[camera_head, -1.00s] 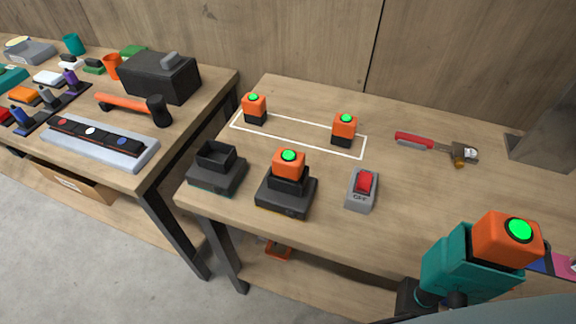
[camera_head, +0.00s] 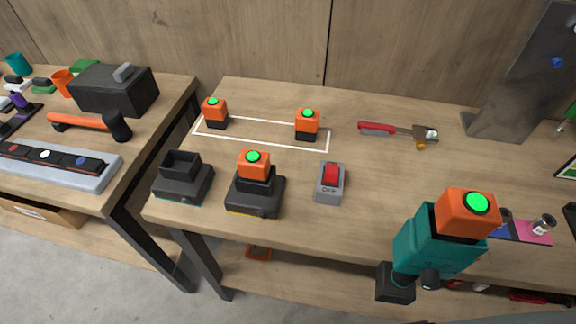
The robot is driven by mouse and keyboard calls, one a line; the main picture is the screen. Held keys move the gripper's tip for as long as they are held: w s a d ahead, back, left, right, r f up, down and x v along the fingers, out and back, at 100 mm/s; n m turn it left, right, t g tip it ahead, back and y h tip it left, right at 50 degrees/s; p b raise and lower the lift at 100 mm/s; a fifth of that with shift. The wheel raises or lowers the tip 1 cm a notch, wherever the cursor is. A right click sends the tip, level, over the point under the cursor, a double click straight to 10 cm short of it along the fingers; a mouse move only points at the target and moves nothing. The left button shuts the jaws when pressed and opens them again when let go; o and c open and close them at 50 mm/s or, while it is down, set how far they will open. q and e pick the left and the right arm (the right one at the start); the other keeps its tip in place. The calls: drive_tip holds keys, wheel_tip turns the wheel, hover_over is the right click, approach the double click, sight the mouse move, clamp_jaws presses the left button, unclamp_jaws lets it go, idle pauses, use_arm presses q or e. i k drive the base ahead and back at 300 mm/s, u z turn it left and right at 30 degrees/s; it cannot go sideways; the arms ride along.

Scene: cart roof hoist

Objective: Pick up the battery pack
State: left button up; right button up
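Several orange-and-black battery packs with green round tops are in view. One battery pack (camera_head: 215,111) stands at the left end of the white outline on the table, and another battery pack (camera_head: 307,123) stands at its right end. A third pack (camera_head: 254,164) sits in a black charger-like dock (camera_head: 256,197). An orange block with a green top (camera_head: 467,212) sits on a teal tool body (camera_head: 432,246) at the lower right. What supports that tool is unclear. Neither of my grippers is in view.
An empty black dock (camera_head: 183,182) stands left of the filled one. A grey box with a red switch (camera_head: 330,181) is to the right. A red-handled tool (camera_head: 380,129) lies behind, near a grey metal stand (camera_head: 510,95). The table's middle right is clear.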

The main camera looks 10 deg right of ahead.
sight(253, 167)
drive_tip(key=z, duration=2.45)
drive_tip(key=k, duration=1.4)
drive_tip(key=u, duration=1.7)
drive_tip(key=i, duration=0.5)
drive_tip(key=u, duration=0.05)
